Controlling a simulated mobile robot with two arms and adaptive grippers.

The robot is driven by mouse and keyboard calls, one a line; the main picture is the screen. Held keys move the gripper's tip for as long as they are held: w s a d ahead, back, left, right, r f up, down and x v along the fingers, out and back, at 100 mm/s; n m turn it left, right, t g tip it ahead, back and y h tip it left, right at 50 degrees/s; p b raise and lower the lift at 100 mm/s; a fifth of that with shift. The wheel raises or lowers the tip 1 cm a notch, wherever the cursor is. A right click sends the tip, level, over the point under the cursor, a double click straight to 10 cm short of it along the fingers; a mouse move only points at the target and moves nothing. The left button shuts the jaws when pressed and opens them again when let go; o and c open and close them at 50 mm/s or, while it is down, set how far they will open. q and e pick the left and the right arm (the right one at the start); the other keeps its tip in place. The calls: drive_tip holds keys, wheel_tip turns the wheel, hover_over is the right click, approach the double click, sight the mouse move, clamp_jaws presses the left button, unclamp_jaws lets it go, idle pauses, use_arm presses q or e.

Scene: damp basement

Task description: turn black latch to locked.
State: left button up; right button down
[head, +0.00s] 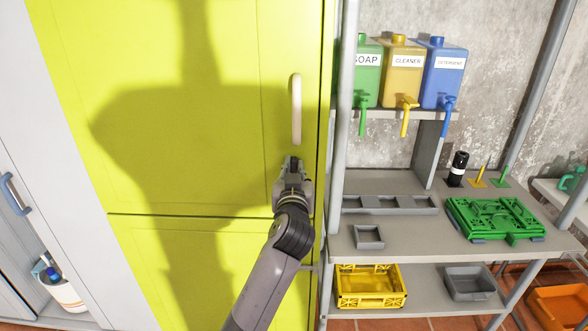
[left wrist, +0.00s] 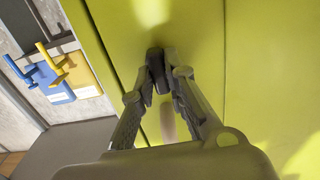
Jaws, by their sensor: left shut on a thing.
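The black latch (left wrist: 156,64) is on the yellow-green cabinet door (head: 230,60). In the left wrist view it sits between the fingertips of my left gripper (left wrist: 161,76). The gripper is shut on it, with a finger on either side. In the head view my left gripper (head: 292,164) reaches up to the door just below the pale upright handle (head: 296,110) and hides the latch. Which way the latch is turned is hard to tell. The handle also shows between the fingers in the left wrist view (left wrist: 168,124). My right gripper is not in view.
A grey shelf rack stands close right of the cabinet, with a post (head: 344,120) near my arm. It holds dispensers (head: 400,75), a green crate (head: 495,218) and a yellow crate (head: 370,287). A grey cabinet (head: 70,110) stands left. The door face left of my gripper is clear.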

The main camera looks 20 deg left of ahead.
use_arm(q)
clamp_jaws()
drive_tip(key=shift+r+m, duration=0.1)
drive_tip(key=shift+m, duration=0.2)
drive_tip(key=m+p, duration=0.2)
drive_tip(key=m, duration=0.1)
drive_tip(key=shift+m, duration=0.3)
drive_tip(key=m+p, duration=0.2)
drive_tip(key=m, duration=0.3)
drive_tip(key=shift+d+p, duration=0.15)
drive_tip(key=shift+p, duration=0.15)
drive_tip(key=m+p, duration=0.2)
drive_tip(key=m, duration=0.3)
drive_tip(key=shift+d+m+p, duration=0.1)
drive_tip(key=shift+m+p, duration=0.2)
drive_tip(key=shift+m, duration=0.1)
drive_tip(key=shift+f+m+p, duration=0.25)
drive_tip(key=shift+m+p, duration=0.45)
drive_tip(key=shift+m, duration=0.7)
